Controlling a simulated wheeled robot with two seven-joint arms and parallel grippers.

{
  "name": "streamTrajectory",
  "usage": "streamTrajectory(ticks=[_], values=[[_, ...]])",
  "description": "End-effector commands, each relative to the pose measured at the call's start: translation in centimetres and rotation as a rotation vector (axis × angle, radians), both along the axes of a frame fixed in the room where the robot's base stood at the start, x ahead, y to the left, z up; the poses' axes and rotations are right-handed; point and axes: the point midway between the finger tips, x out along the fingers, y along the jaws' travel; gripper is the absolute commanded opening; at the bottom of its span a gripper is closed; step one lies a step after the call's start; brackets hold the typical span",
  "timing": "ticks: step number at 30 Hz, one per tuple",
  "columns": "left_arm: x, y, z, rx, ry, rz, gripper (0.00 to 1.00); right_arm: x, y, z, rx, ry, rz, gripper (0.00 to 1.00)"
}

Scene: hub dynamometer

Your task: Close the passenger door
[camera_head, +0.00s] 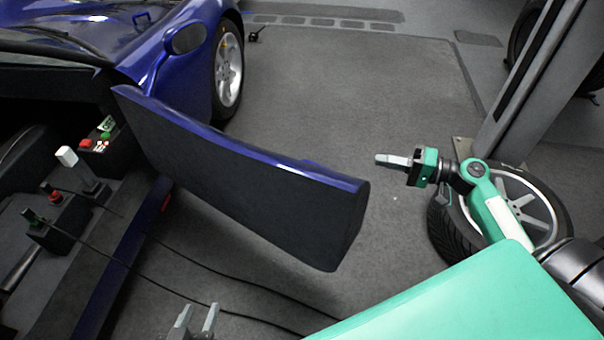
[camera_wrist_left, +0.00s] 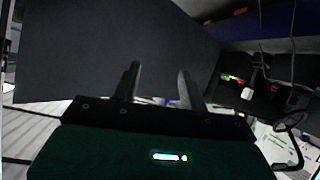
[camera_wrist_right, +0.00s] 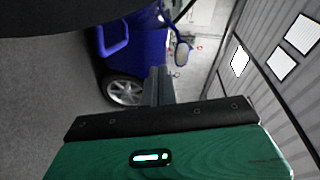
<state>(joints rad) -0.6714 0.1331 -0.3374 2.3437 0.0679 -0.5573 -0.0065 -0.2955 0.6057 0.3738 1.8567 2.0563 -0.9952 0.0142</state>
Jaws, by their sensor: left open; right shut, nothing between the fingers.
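The passenger door (camera_head: 240,185) of the blue car (camera_head: 75,35) stands swung wide open, its dark inner panel facing me and its blue top edge running toward the right. My left gripper (camera_head: 199,308) is open and empty at the bottom edge of the head view, apart from the door on its inner side. In the left wrist view, its fingers (camera_wrist_left: 159,80) stand apart in front of a large dark panel, likely the door. My right gripper (camera_head: 380,159) is shut and empty, to the right of the door's free end and apart from it. Its closed fingers show in the right wrist view (camera_wrist_right: 160,80).
A loose wheel (camera_head: 520,205) lies by a grey post (camera_head: 525,85) beside my right arm. Control boxes (camera_head: 55,210) with levers and cables sit in the car's open side. Cables cross the floor under the door. Grey floor (camera_head: 340,80) beyond the door is clear.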

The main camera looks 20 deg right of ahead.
Motion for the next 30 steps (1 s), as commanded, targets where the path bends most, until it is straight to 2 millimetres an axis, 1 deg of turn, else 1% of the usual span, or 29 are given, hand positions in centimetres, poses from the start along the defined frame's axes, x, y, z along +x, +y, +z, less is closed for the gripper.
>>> streamTrajectory(ticks=[4, 8, 19, 24, 30], values=[[0.0, 0.0, 0.6, -0.007, -0.013, -0.001, 0.43, 0.2, 0.7, 0.8, 0.012, -0.015, 0.017, 0.0], [0.0, -0.2, 0.6, -0.014, -0.02, -0.001, 0.43, 1.4, 2.1, 0.7, 0.012, -0.015, 0.018, 0.0], [0.0, -0.4, 0.7, -0.025, -0.04, -0.001, 0.43, 6.5, 7.8, 0.3, 0.011, -0.014, 0.015, 0.0], [0.0, -0.4, 0.7, -0.024, -0.04, -0.001, 0.43, 4.9, 9.9, -0.5, 0.011, -0.009, 0.015, 0.0], [0.0, -0.4, 0.7, -0.023, -0.037, -0.001, 0.43, 4.2, 10.9, -0.7, 0.011, -0.011, 0.014, 0.0]])
